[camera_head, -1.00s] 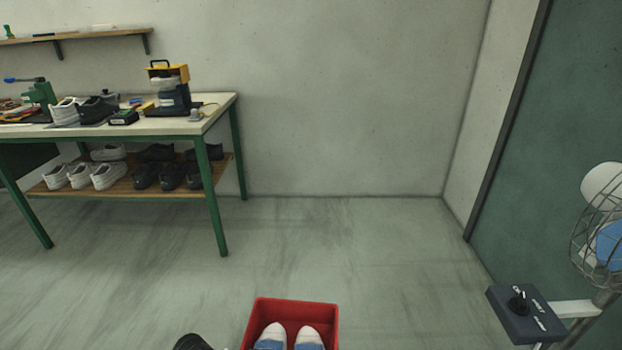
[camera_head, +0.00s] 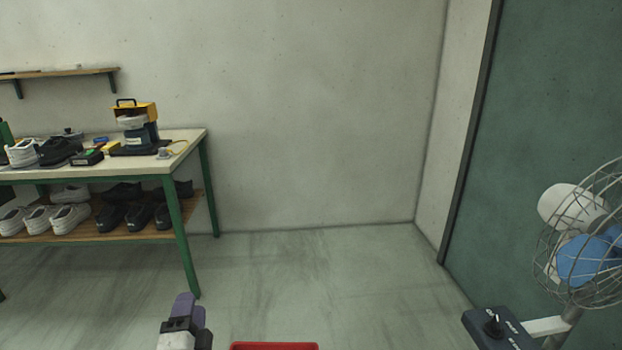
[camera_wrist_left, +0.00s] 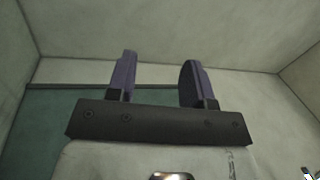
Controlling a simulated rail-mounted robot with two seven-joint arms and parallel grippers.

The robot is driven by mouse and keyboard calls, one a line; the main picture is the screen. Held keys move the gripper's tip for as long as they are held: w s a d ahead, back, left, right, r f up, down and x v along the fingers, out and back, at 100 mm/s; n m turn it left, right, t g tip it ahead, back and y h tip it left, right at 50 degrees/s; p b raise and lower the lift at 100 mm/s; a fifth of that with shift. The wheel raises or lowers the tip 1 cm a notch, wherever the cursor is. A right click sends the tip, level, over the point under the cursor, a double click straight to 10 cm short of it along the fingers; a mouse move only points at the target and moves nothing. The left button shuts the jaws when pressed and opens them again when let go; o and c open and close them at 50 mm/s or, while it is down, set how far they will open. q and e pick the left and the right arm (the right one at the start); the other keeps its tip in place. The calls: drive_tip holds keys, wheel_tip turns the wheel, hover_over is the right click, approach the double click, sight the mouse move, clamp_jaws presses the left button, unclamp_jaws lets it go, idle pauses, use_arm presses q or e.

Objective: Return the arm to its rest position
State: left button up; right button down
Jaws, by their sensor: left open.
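My left gripper (camera_head: 186,308) shows at the bottom of the head view, left of the red crate, with its purple fingers pointing up. In the left wrist view my left gripper (camera_wrist_left: 158,80) has its two purple fingers well apart. Nothing is between them, and only wall and ceiling surfaces show beyond. My right gripper is not in the head view.
The rim of a red crate (camera_head: 274,346) just shows at the bottom edge. A workbench (camera_head: 185,152) with shoes and a yellow-topped machine (camera_head: 137,128) stands at left. A caged fan (camera_head: 583,240) and control box (camera_head: 492,328) are at right. The middle floor is clear.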

use_arm(q)
drive_tip(key=s+d+f+n+g+h+p, duration=0.15)
drive_tip(key=s+n+g+p, duration=0.7)
drive_tip(key=s, duration=1.15)
drive_tip(key=s+d+f+n+g+h+p, duration=0.15)
drive_tip(key=s+n+g+p, duration=0.25)
drive_tip(key=s+g+p, duration=0.95)
drive_tip(key=s+r+t+p, duration=0.2)
drive_tip(key=r+p, duration=1.5)
drive_tip(key=p, duration=0.2)
drive_tip(key=s+r+t+p, duration=0.3)
drive_tip(key=r+p, duration=1.5)
drive_tip(key=p, duration=0.1)
drive_tip(key=shift+s+a+r, duration=0.35)
drive_tip(key=shift+a, duration=0.1)
drive_tip(key=shift+c, duration=0.4)
